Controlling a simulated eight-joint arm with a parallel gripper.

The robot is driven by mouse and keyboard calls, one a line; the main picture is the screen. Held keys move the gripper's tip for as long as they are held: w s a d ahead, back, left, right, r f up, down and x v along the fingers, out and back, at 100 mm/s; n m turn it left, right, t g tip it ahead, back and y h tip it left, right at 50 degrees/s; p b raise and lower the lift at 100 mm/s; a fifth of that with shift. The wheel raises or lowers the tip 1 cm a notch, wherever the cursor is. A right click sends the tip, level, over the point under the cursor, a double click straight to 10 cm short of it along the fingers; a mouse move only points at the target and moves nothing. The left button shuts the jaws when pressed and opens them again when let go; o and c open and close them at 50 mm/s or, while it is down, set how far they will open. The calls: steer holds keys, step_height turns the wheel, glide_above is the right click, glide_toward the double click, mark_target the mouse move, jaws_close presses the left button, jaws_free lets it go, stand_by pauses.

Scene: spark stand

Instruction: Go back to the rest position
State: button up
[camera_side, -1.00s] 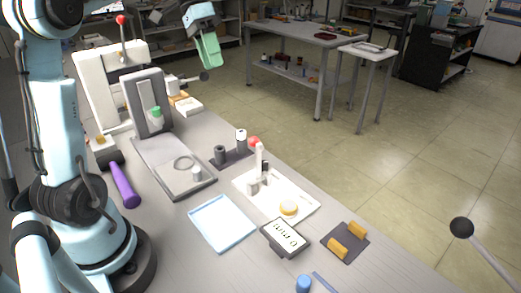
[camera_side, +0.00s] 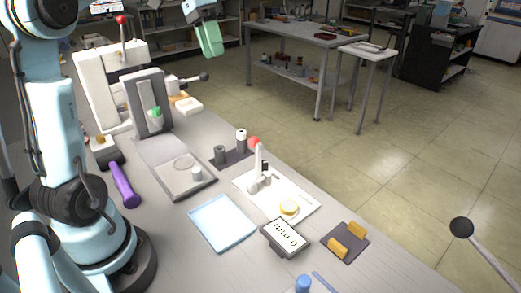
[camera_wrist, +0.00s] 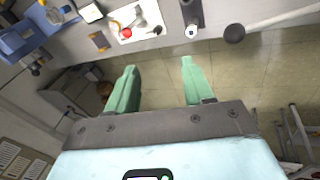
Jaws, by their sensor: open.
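My gripper (camera_side: 210,40) is raised at the top of the side view, above and behind the bench. In the wrist view its two green fingers stand wide apart, with nothing between the fingertips (camera_wrist: 160,65). It touches nothing that I can see. The task names no object to handle.
A grey bench (camera_side: 185,215) carries a press with a red-knobbed lever (camera_side: 121,22), a purple-handled tool (camera_side: 125,188), a light-blue tray (camera_side: 222,224), a white plate with an upright post (camera_side: 260,165), and a small display (camera_side: 286,238). Open floor lies beyond the bench.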

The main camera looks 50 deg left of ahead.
steer(key=s+d+f+n+t+y, duration=0.1)
steer(key=s+d+f+t+y, duration=0.1)
steer(key=d+f, duration=0.5)
steer(key=s+d+f+t+y, duration=0.2)
steer(key=s+d+f+t, duration=0.2)
steer(key=d+f, duration=0.4)
steer(key=shift+s+d+f+n, duration=0.3)
steer(key=shift+d+n, duration=0.1)
steer(key=shift+d, duration=0.3)
